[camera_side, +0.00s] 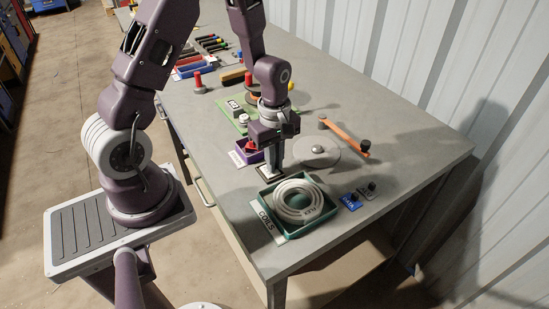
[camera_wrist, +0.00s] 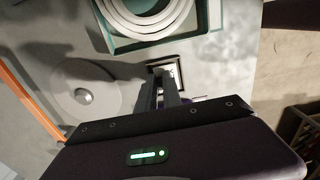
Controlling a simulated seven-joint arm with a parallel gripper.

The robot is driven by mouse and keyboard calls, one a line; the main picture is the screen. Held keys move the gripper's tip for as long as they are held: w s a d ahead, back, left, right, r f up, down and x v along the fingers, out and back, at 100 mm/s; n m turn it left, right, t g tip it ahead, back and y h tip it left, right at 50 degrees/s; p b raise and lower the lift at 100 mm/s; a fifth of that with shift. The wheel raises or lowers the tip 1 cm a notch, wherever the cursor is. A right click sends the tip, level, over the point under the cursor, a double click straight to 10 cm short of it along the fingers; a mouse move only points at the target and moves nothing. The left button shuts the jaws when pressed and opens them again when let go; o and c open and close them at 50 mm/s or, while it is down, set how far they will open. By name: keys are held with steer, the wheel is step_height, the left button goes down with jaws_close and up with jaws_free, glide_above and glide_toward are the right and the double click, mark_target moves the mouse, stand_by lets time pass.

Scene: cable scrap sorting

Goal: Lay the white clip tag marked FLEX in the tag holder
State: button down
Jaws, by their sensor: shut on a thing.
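My gripper (camera_side: 271,168) points straight down beside the coil tray, its jaws closed on a small white piece. I take this for the white clip tag (camera_wrist: 166,71), but its marking is too small and covered to read. It is at the tag holder (camera_wrist: 181,64), a dark-rimmed frame with a light inside, which also shows under my fingertips in the side view (camera_side: 264,178). The fingers cover much of the tag and holder. I cannot tell whether the tag touches the holder's floor. In the wrist view my gripper (camera_wrist: 167,84) reaches over the holder's near edge.
A green tray (camera_side: 285,238) labelled COILS holds a white coil (camera_side: 298,203). A blue DATA tag (camera_side: 350,202) and a grey tag (camera_side: 367,192) lie right of it. A round grey disc (camera_side: 317,152) and orange bar (camera_side: 345,136) lie behind. A purple tray (camera_side: 240,155) is left.

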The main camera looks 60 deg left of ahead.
steer(key=c, duration=1.4)
jaws_free()
steer(key=shift+c, duration=0.2)
steer(key=shift+r, duration=3.55)
steer(key=s+d+r+m+t, duration=0.1)
steer(key=s+d+r+m, duration=0.1)
steer(key=s+r+m, duration=0.3)
steer(key=d+r+m+t, duration=0.2)
steer(key=d+r+m, duration=0.1)
steer(key=r, duration=0.5)
steer(key=s+d+r+m+t, duration=0.2)
steer(key=s+r+m, duration=0.3)
steer(key=s+m, duration=0.5)
steer(key=shift+s+d+r+t, duration=0.2)
steer(key=shift+d+t, duration=0.1)
